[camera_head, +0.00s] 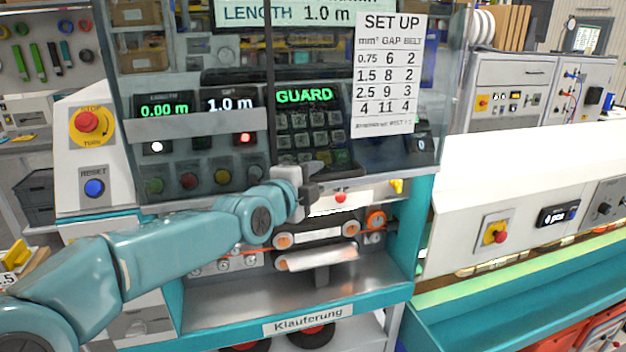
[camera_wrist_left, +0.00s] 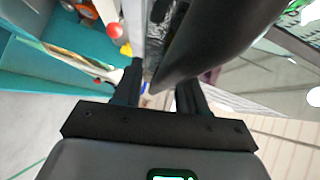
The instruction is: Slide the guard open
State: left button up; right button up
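The guard (camera_head: 230,100) is a tinted see-through panel across the front of the machine, and it covers the displays and keypad. A dark upright bar (camera_head: 268,60) runs down it. The green word GUARD is lit on a display (camera_head: 304,95) behind it. My left gripper (camera_head: 308,188) is at the panel's lower edge, above the rollers. In the left wrist view my left gripper (camera_wrist_left: 160,92) has its two dark fingers apart. A large dark curved part (camera_wrist_left: 215,40) overlaps the right finger there; I cannot tell whether it touches. My right gripper is not in view.
An orange cable passes the rollers (camera_head: 318,235) below the guard. A red stop button (camera_head: 88,122) and blue reset button (camera_head: 95,187) are on the left. A setup sheet (camera_head: 388,75) hangs at the guard's right. The metal shelf (camera_head: 250,293) below is mostly bare.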

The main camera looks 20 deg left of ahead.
pick_arm(q)
jog(key=b+v, duration=0.1)
jog(key=v, duration=1.5)
jog(key=shift+s+b, duration=0.2)
jog(key=shift+b, duration=0.1)
jog(key=shift+w, duration=0.1)
jog(key=w+d+f+n+g, duration=0.2)
jog(key=f, duration=0.7)
jog(key=w+d+f+n+g, duration=0.1)
jog(key=w+f+n+g, duration=0.1)
jog(key=f, duration=0.7)
jog(key=s+d+f+n+g, duration=0.1)
jog(key=s+f+n+g, duration=0.15)
jog(key=f, duration=0.75)
jog(key=s+d+f+n+g, duration=0.2)
jog(key=f+n, duration=0.2)
jog(key=f, duration=0.6)
jog(key=s+d+f+n+g, duration=0.2)
jog(key=s+f+n, duration=0.3)
jog(key=s+f, duration=0.5)
jog(key=s+d+f+n+g, duration=0.2)
jog(key=s+f+n+g, duration=0.3)
jog(key=s+f, duration=0.4)
jog(key=shift+s+f+h, duration=0.4)
jog(key=shift+s, duration=0.35)
